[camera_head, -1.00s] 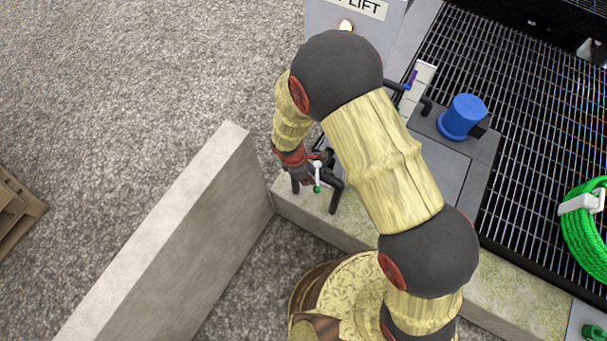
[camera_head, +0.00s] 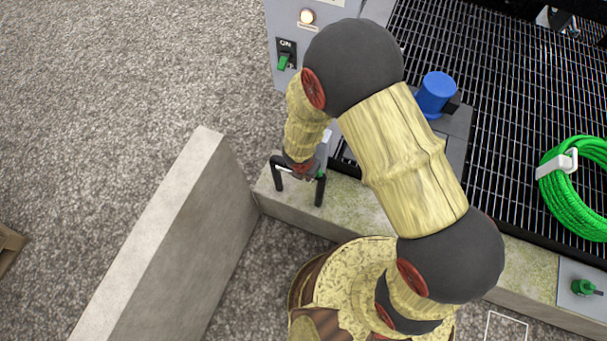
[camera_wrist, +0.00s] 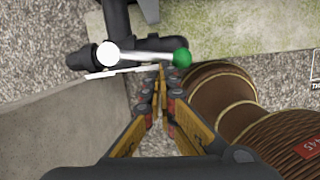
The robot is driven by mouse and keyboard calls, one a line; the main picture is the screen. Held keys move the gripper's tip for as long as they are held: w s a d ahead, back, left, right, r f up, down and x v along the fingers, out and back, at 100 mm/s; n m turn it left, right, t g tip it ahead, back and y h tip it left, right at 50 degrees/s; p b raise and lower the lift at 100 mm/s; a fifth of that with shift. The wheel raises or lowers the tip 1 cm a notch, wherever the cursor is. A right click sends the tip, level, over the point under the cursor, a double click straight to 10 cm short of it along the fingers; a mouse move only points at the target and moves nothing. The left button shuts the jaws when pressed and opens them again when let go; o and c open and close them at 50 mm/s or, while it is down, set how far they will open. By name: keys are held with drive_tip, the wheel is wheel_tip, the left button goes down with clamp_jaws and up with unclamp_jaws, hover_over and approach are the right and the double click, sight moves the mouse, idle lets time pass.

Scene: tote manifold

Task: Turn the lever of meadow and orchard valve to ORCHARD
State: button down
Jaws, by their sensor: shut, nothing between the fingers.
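The valve lever (camera_wrist: 145,56) shows in the wrist view as a silver bar. It runs from a white round hub (camera_wrist: 108,54) on the left to a green knob (camera_wrist: 182,57) on the right. It sits on a black pipe (camera_wrist: 85,60). My gripper (camera_wrist: 160,72) is shut and empty, its tips just below the bar near the knob; I cannot tell whether they touch. In the head view my gripper (camera_head: 302,172) is at the black pipe (camera_head: 320,190), and my arm hides most of the lever. No ORCHARD label is readable.
A concrete wall (camera_head: 165,230) stands left of the pipe. A grey cabinet with a green switch (camera_head: 283,61) is behind. A blue cap (camera_head: 436,93), dark grating (camera_head: 500,110) and a green hose coil (camera_head: 575,190) are to the right.

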drive_tip(key=shift+w+d, duration=0.2)
drive_tip(key=shift+d, duration=0.1)
idle(0.4)
